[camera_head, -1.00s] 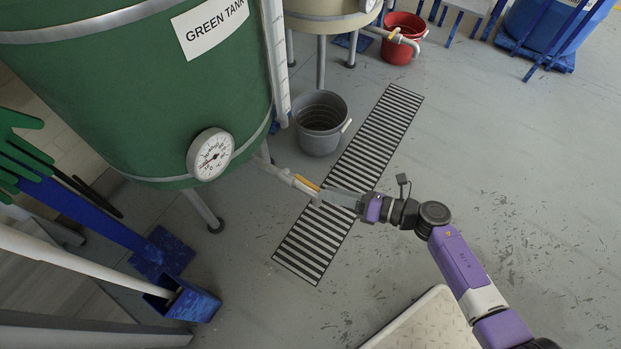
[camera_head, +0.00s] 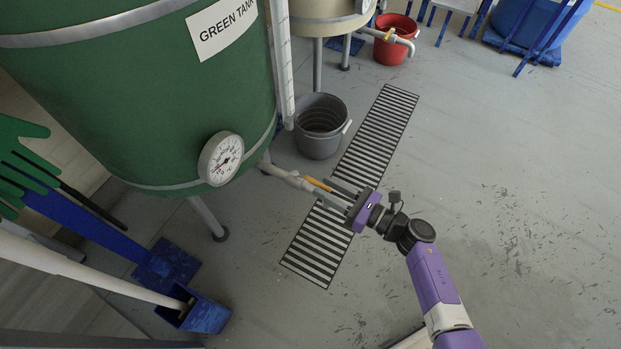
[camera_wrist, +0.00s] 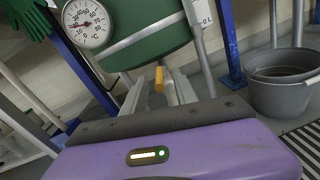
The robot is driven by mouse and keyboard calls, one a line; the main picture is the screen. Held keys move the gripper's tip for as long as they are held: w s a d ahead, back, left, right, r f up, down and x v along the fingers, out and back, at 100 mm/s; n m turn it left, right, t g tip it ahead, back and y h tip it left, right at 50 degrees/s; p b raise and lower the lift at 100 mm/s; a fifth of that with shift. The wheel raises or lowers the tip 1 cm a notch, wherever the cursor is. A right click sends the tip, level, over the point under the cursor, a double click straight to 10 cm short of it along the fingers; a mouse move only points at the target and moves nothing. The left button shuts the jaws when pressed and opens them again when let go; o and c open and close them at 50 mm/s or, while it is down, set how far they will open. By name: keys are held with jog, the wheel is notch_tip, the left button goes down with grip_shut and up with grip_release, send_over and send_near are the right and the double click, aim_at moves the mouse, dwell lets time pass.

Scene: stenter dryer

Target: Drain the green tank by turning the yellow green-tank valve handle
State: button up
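The green tank (camera_head: 130,90) stands at the left in the head view. A pale drain pipe (camera_head: 283,176) runs from its bottom to the yellow valve handle (camera_head: 317,184). My gripper (camera_head: 334,188) is at the pipe's end, with its fingers pointing at the valve. In the wrist view the fingers (camera_wrist: 160,88) are apart, and the yellow handle (camera_wrist: 159,79) shows upright between them, near their tips. I see gaps on both sides of the handle and no clear contact. The pipe's outlet is partly hidden by the gripper.
A striped floor grate (camera_head: 368,150) lies under the gripper. A grey bucket (camera_head: 318,140) stands behind the valve, and a red bucket (camera_head: 393,48) farther back. A dial gauge (camera_head: 222,158) is on the tank. Blue-based tools (camera_head: 205,313) stand at the left. The floor at right is clear.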

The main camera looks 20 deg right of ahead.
aim_at(307, 178)
jog(key=x, duration=0.6)
jog(key=shift+s+b, duration=0.1)
jog(key=shift+b, duration=0.25)
jog(key=shift+c, duration=0.2)
grip_shut()
dwell(0.9)
